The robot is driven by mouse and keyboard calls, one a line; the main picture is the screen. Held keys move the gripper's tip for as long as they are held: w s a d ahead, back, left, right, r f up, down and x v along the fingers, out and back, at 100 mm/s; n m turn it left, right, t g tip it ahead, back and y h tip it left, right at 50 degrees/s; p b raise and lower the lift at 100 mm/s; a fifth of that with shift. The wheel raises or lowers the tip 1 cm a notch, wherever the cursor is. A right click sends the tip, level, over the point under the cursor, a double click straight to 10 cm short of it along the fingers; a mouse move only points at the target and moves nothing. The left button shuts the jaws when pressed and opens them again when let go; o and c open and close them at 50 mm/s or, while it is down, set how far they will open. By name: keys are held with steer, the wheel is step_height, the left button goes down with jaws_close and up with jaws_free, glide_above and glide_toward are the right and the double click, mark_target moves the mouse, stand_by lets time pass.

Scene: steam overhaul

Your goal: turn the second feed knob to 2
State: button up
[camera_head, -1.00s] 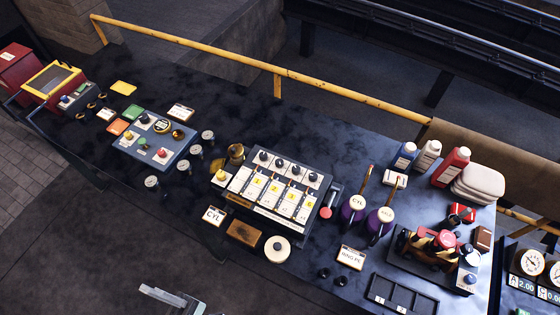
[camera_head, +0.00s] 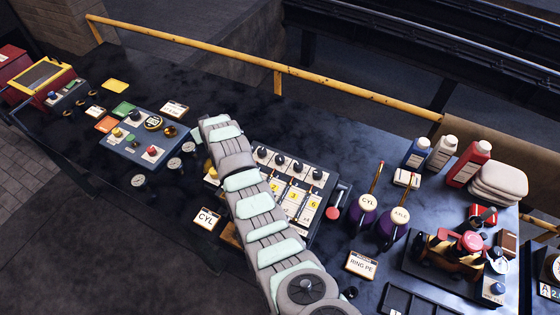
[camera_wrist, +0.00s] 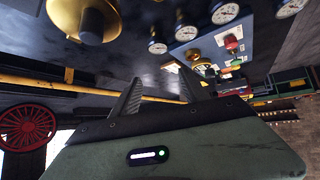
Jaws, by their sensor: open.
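The feed panel (camera_head: 322,183) has a row of black knobs along its far edge, above white cards with yellow number tags. The second knob from the left (camera_head: 280,160) shows just right of my arm. Its pointer setting is too small to read. My arm crosses the panel's left part and hides most of the first cards. My gripper is hidden in the head view. In the wrist view my gripper (camera_wrist: 160,78) is open, with nothing between its fingers. The feed knobs do not show clearly in the wrist view.
A brass fitting (camera_wrist: 85,22) hangs close at the upper left of the wrist view, near several round gauges (camera_wrist: 186,32). A red-handled lever (camera_head: 334,212) stands at the panel's right end. Two purple cans (camera_head: 364,214) stand farther right. A yellow rail (camera_head: 340,92) runs behind the bench.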

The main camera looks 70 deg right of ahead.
steer(key=s+d+g+y+b, duration=0.1)
steer(key=s+d+g, duration=0.1)
steer(key=s+d, duration=0.3)
step_height(320, 180, up, 5)
steer(key=m+g+y+b, duration=0.1)
steer(key=g+y+b, duration=0.3)
steer(key=g+y, duration=0.1)
glide_above(280, 157)
step_height(280, 157, down, 10)
steer(key=shift+a+r+p, duration=0.15)
steer(key=shift+p, duration=0.15)
steer(key=shift+f, duration=0.25)
jaws_close()
